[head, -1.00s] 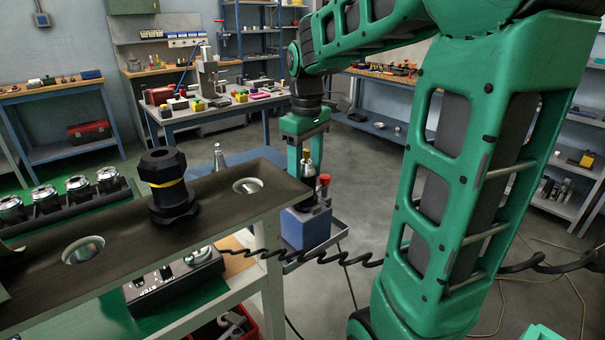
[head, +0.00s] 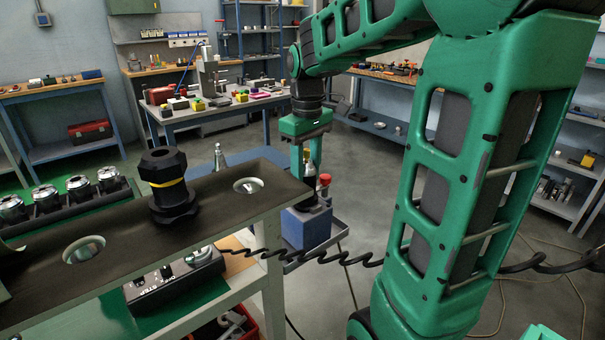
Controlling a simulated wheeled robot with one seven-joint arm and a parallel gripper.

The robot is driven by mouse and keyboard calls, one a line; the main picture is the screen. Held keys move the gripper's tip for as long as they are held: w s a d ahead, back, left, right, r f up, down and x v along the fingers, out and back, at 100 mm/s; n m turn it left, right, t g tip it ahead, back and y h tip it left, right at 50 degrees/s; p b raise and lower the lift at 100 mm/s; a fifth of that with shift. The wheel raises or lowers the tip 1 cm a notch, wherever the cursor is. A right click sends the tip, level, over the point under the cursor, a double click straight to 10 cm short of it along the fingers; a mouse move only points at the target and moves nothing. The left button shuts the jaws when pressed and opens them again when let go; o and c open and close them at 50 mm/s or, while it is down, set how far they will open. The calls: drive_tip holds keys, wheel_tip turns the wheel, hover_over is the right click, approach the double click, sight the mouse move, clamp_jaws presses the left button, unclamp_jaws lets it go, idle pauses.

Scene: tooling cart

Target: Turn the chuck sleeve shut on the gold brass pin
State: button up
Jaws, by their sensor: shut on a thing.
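My gripper (head: 308,172) points straight down at the small tray cart beyond the dark shelf. Its green fingers are shut around the dark chuck sleeve (head: 309,190), which stands upright over a blue block (head: 306,226). A small gold-coloured bit, seemingly the brass pin (head: 307,155), shows between the fingers above the sleeve. The fingers hide part of the sleeve, and I cannot see how tightly the sleeve closes around the pin.
A red knob (head: 325,179) stands close to the right of the fingers. The dark shelf (head: 215,207) in front holds a black fitting with a yellow band (head: 168,184). A coiled black cable (head: 320,259) hangs below. Open floor lies behind.

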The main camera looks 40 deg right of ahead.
drive_tip(key=m, duration=0.4)
drive_tip(key=shift+m, duration=2)
drive_tip(key=o, duration=1.1)
drive_tip(key=shift+c, duration=0.2)
drive_tip(key=shift+r, duration=0.1)
wheel_tip(320, 180, up, 11)
drive_tip(key=shift+w+a+f, duration=0.1)
drive_tip(key=shift+f, duration=0.1)
